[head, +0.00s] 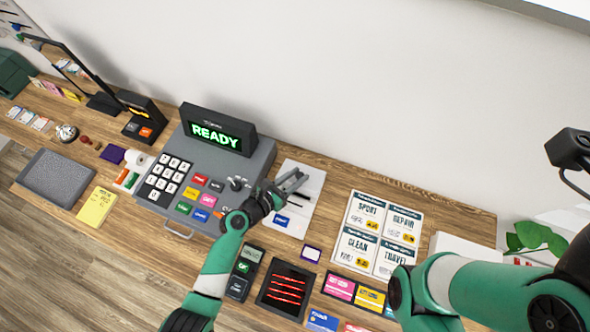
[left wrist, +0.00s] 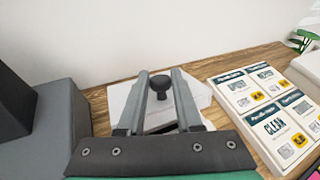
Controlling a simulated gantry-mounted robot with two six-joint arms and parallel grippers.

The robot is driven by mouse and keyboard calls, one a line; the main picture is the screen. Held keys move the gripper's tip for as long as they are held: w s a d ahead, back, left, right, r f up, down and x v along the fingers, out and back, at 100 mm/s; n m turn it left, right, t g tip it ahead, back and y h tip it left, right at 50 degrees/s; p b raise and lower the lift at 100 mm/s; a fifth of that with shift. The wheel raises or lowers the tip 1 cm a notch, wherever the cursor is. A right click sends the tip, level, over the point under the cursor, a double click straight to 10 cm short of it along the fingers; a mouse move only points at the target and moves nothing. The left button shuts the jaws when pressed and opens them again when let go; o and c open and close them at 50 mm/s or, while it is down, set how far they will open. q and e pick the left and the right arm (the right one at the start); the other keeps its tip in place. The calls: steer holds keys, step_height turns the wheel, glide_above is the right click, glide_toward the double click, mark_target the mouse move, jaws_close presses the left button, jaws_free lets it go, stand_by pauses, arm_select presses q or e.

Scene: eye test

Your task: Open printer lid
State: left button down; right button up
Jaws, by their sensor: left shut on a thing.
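The white printer (head: 313,182) lies flat on the counter right of the grey cash register, with a blue label near its front. It also shows in the left wrist view (left wrist: 120,98), with a black knob (left wrist: 160,82) standing up from it. My left gripper (head: 298,178) reaches over the printer from the register's side. In the left wrist view its two grey fingers (left wrist: 160,78) stand on either side of the knob, and it is shut on the knob. The fingers and palm hide part of the printer. The lid's seam is not clear. My right gripper is out of view.
The cash register (head: 262,160) with a READY screen stands close left. A board of four-panel cards (head: 378,234) lies right. A card terminal (head: 243,270) and black tray (head: 262,301) lie in front. The white wall (head: 380,90) rises behind.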

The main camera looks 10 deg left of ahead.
arm_select(q)
steer(key=r+p, duration=0.1)
steer(key=p, duration=0.1)
steer(key=w+g+p, duration=0.1)
steer(key=shift+w+d+r+y+p, duration=0.2)
steer(key=shift+w+r+y+p, duration=0.05)
steer(key=shift+r+y+p, duration=0.15)
steer(key=shift+w+f+n+g+p, duration=0.2)
steer(key=shift+w+n+g+p, duration=0.2)
steer(key=shift+g+p, duration=0.35)
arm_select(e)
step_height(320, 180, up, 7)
arm_select(q)
steer(key=c, duration=0.6)
jaws_free()
steer(key=shift+s+r, duration=0.15)
steer(key=p+v, duration=0.6)
steer(key=v, duration=0.5)
steer(key=shift+p, duration=0.35)
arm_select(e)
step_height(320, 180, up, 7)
